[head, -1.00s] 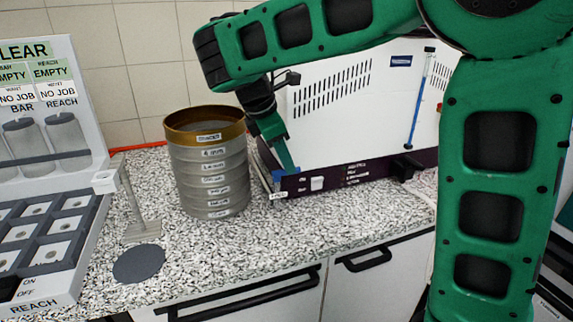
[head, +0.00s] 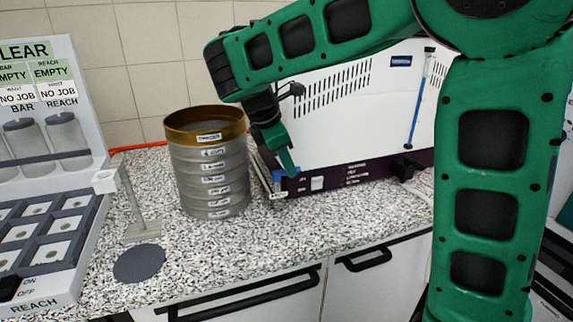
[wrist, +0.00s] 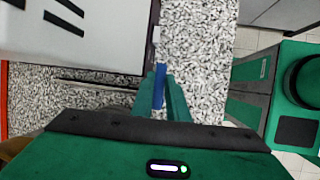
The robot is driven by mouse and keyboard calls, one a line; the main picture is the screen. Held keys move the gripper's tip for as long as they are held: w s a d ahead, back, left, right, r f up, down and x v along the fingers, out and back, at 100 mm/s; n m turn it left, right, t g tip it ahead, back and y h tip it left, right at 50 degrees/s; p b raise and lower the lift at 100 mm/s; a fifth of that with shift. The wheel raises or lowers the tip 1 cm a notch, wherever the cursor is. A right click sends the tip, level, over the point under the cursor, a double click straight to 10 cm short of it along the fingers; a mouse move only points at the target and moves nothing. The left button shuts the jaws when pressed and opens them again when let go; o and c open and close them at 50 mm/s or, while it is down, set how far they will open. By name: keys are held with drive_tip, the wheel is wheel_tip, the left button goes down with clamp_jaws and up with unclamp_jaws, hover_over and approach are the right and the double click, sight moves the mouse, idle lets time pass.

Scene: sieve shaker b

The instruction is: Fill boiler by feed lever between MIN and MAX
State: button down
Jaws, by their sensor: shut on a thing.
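The boiler (head: 345,100) is a white cabinet with slots and a dark base on the counter. A slanted sight tube (head: 417,105) on its front shows a blue column; MIN and MAX marks are too small to read. My gripper (head: 289,165) is at the left end of the boiler's dark base. In the wrist view, my gripper (wrist: 162,90) is shut on a blue lever (wrist: 159,84), taken to be the feed lever, beside the boiler's corner. The fingers hide part of the lever.
A sieve stack (head: 210,165) with a brass top stands close left of my gripper. A small stand (head: 133,200), a grey disc (head: 139,263) and a sample rack (head: 45,225) are further left. The speckled counter (head: 330,225) is clear in front of the boiler.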

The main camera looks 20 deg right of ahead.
drive_tip(key=shift+m, duration=0.3)
drive_tip(key=shift+s+a+r+m+g, duration=0.15)
drive_tip(key=shift+m+g, duration=0.25)
drive_tip(key=shift+m, duration=0.55)
drive_tip(key=shift+s+a+f+m+g, duration=0.15)
drive_tip(key=shift+m+g, duration=0.25)
drive_tip(key=shift+m, duration=0.5)
drive_tip(key=shift+s+a+r+m+g, duration=0.15)
drive_tip(key=shift+m+g, duration=0.25)
drive_tip(key=shift+m, duration=0.55)
drive_tip(key=shift+s+d, duration=0.1)
drive_tip(key=c, duration=1.7)
unclamp_jaws()
